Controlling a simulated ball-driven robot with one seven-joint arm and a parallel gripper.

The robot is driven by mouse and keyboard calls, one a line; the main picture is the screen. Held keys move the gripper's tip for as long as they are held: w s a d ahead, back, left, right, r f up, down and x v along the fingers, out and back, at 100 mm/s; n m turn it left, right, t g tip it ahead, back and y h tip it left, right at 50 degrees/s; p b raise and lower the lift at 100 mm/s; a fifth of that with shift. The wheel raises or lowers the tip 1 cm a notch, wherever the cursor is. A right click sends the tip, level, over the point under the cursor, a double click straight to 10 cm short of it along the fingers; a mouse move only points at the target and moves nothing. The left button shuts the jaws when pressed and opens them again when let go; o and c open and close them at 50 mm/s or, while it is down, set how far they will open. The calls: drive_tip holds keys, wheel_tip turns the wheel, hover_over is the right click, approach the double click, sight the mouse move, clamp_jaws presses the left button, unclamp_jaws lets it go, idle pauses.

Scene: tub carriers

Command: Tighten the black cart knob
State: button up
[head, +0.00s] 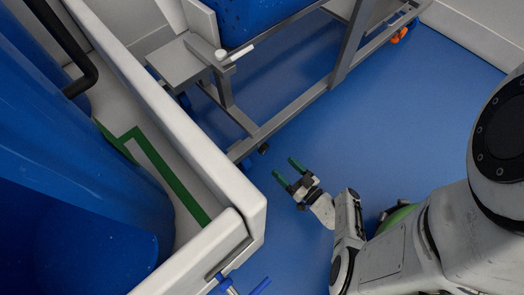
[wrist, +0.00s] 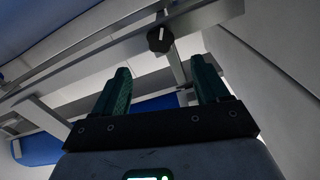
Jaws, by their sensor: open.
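The black cart knob (wrist: 158,42) shows in the wrist view as a round dark knob with a white line, mounted at a grey metal frame bar. In the head view a small dark piece (head: 263,148) at the lower cart frame looks like the same knob. My gripper (head: 285,168) has two green fingers, open and empty, pointing toward the cart frame. In the wrist view my gripper (wrist: 160,66) has its fingertips spread on either side below the knob, apart from it. Whether the fingertips are level with the knob in depth is unclear.
The grey cart frame (head: 290,117) carries a blue tub (head: 255,18) at the top. A white-walled enclosure (head: 180,120) with large blue containers (head: 75,150) stands at left. A white-tipped lever (head: 236,54) sticks out from the cart. Blue floor (head: 410,120) is clear on the right.

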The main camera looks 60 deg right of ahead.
sight(265, 149)
drive_tip(key=b+x, duration=0.1)
drive_tip(key=x, duration=0.9)
drive_tip(key=shift+b, duration=0.3)
drive_tip(key=c, duration=1.1)
